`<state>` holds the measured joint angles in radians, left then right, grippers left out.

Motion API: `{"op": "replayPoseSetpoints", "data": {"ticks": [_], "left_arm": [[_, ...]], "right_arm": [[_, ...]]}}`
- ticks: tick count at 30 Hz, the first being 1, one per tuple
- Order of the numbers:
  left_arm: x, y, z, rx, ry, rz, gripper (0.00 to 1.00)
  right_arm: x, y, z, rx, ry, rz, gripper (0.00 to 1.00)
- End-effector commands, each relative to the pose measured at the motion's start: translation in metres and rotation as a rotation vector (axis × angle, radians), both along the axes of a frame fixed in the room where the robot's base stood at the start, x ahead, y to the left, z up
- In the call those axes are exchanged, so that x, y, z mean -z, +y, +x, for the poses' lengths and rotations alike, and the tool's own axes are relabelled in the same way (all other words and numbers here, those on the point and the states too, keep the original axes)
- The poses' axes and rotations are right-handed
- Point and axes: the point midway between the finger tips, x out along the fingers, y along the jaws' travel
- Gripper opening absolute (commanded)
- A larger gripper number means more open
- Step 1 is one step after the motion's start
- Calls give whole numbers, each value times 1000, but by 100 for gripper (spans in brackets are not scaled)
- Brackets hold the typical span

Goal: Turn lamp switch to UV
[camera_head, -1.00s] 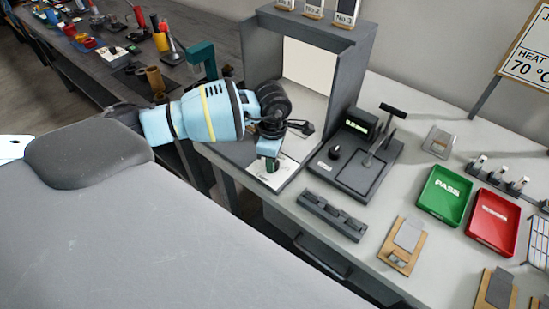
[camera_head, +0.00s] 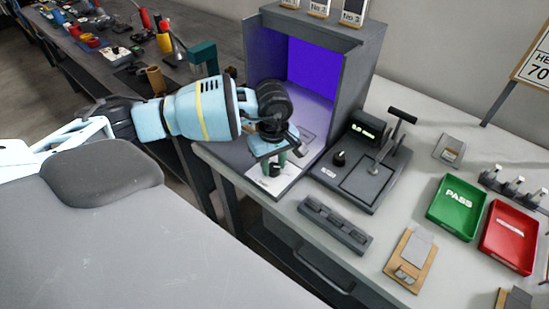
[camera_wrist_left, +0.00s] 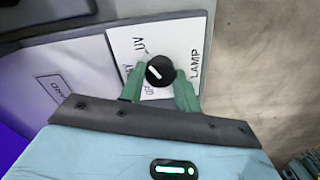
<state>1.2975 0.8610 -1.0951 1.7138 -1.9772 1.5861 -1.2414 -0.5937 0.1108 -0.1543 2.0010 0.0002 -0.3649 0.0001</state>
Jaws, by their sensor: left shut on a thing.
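The lamp switch is a round black knob (camera_wrist_left: 160,71) with a white pointer mark, on a white plate (camera_wrist_left: 177,27) lettered LAMP and UV; other lettering is partly covered. The pointer is turned toward the upper left, on the side of the UV lettering. My left gripper (camera_wrist_left: 158,85) has its green fingers on both sides of the knob and is shut on it. In the head view the left gripper (camera_head: 276,165) reaches down to the knob at the front of the grey light booth (camera_head: 349,75). The booth's inner back panel (camera_head: 314,65) glows violet.
Right of the booth stands a dark device (camera_head: 363,165) with a lever and a small green display. A dark slotted block (camera_head: 335,224), a green PASS tray (camera_head: 456,207) and a red tray (camera_head: 509,235) lie on the bench.

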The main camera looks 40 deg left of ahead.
Motion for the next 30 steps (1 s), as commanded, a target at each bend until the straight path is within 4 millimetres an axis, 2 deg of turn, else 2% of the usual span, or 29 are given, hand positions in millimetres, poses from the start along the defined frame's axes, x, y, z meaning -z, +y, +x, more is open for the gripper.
{"op": "replayPoseSetpoints", "data": {"ticks": [18,19,23,30], "left_arm": [[-1,-1,0,42,-2,-2,10],[-1,-1,0,42,-2,-2,35],[-1,-1,0,41,-1,-2,52],[0,0,0,40,0,-1,54]], "right_arm": [[2,1,-4,4,10,3,36],[2,1,-5,4,10,3,36],[2,1,-6,3,13,2,36],[3,1,-7,2,14,1,36]]}}
